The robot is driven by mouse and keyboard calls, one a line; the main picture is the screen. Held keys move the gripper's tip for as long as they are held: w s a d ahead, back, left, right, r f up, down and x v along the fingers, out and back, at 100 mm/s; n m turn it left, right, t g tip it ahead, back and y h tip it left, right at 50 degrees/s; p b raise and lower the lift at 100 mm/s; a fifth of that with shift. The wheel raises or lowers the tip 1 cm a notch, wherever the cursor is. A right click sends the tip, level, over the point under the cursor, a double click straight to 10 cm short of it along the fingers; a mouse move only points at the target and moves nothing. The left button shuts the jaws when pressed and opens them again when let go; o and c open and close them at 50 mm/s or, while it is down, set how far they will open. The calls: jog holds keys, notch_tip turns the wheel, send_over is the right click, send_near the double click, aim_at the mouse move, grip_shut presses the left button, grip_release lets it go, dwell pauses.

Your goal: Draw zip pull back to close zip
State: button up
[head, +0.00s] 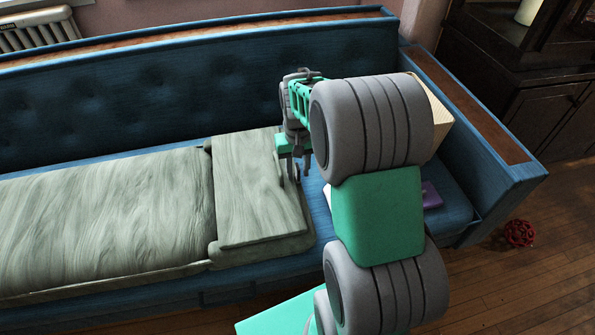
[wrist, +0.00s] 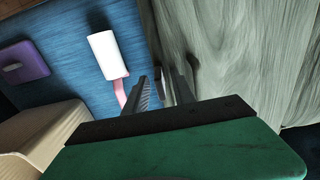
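A grey-green bag-like piece (head: 110,210) with a wood-grain look lies along the blue sofa, with a raised flap section (head: 255,200) at its right end. It also fills the right of the wrist view (wrist: 245,60). A small dark piece (wrist: 194,66) shows on it just beyond my fingers; I cannot tell whether it is the zip pull. My gripper (head: 295,172) points down at the flap's right edge. In the wrist view my gripper (wrist: 159,84) has its fingers apart, with a gap between them. Contact at the fingertips cannot be made out.
A white roller (wrist: 109,55) with a pink handle lies on the blue seat left of my fingers. A purple block (wrist: 23,61) and a beige box (wrist: 40,138) are farther left. The sofa's back and right arm (head: 470,115) bound the space. A red valve wheel (head: 519,233) lies on the floor.

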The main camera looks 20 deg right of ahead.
jog(key=shift+c, duration=0.4)
grip_shut()
dwell(1.0)
